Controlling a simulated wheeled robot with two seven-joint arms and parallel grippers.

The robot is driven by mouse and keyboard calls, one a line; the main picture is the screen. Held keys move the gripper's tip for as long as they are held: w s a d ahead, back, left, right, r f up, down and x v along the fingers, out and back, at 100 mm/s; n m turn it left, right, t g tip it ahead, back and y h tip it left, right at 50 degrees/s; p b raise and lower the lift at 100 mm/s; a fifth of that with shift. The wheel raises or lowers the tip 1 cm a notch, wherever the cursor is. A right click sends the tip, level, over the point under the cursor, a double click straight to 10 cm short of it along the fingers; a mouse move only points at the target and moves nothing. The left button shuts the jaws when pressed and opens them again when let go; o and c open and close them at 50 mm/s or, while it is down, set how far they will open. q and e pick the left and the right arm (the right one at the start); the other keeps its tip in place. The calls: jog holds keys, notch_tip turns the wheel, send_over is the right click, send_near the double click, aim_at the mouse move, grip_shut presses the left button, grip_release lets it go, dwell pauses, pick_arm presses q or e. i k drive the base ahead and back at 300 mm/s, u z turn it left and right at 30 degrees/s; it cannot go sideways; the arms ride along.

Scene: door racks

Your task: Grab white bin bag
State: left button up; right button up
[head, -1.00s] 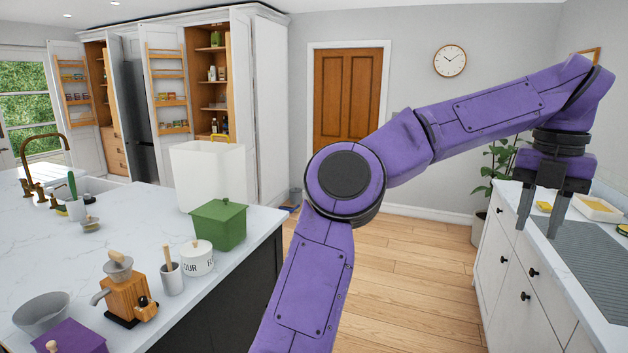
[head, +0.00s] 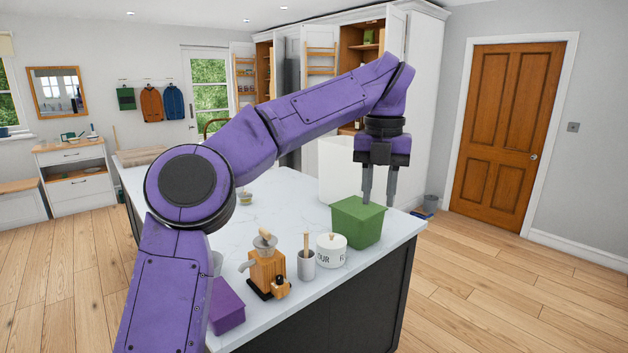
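My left gripper (head: 378,202) points down over the far right end of the kitchen island, above and beyond the green lidded box (head: 357,224). Its two dark fingers are apart with nothing between them, so it is open and empty. A tall white open-topped container (head: 337,168) stands on the island behind the green box, partly hidden by my gripper. I cannot tell whether it is, or holds, the white bin bag; no bag shows clearly. My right gripper is not in view.
The island (head: 290,215) also holds a white flour pot (head: 331,251), a utensil pot (head: 305,264), a wooden grinder (head: 268,270) and a purple box (head: 227,312). Floor at right is clear.

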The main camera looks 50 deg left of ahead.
aim_at(340, 178)
jog(key=i, duration=2.65)
jog(key=u, duration=1.75)
jog(key=i, duration=1.3)
jog(key=u, duration=0.2)
